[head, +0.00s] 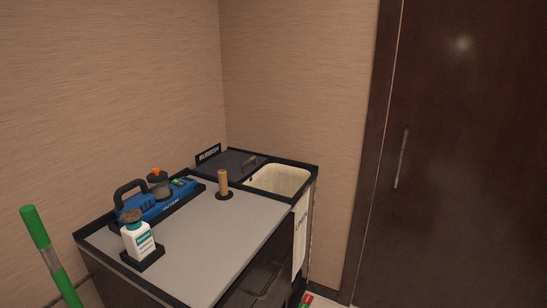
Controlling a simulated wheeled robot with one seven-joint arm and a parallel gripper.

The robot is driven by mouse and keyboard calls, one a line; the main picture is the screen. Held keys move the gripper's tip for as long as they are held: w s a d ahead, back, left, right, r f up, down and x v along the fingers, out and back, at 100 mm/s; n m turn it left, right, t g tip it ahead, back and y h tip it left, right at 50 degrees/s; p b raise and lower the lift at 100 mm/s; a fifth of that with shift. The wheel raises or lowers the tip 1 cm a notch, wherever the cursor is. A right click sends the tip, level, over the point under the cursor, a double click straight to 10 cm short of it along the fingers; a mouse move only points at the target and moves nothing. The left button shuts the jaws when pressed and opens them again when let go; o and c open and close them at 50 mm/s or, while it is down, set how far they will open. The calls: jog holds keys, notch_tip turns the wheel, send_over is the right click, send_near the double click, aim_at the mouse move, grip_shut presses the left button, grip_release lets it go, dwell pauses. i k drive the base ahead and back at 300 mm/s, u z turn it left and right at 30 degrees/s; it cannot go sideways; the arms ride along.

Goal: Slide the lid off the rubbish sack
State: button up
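A dark flat lid (233,163) with a small brown handle (250,162) lies at the far end of the counter, in front of a small black sign that seems to read RUBBISH (208,154). To its right is an open, cream-lined bin opening (278,179), which looks like the rubbish sack. The lid lies beside this opening, and most of the opening shows uncovered. What is under the lid is hidden. My gripper is not in view.
The grey counter (204,236) carries a blue vacuum (157,205), a white bottle (138,240) in a black tray and an upright wooden peg (223,182). A green pole (48,255) stands front left. A white cloth (300,235) hangs right. A dark door (460,160) is farther right.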

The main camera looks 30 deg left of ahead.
aim_at(238, 165)
jog(key=u, duration=1.85)
jog(key=k, duration=0.45)
jog(key=z, duration=0.85)
jog(key=i, duration=0.55)
jog(key=z, duration=0.55)
jog(key=i, duration=1.4)
jog(key=u, duration=0.9)
jog(key=i, duration=0.85)
jog(key=u, duration=0.7)
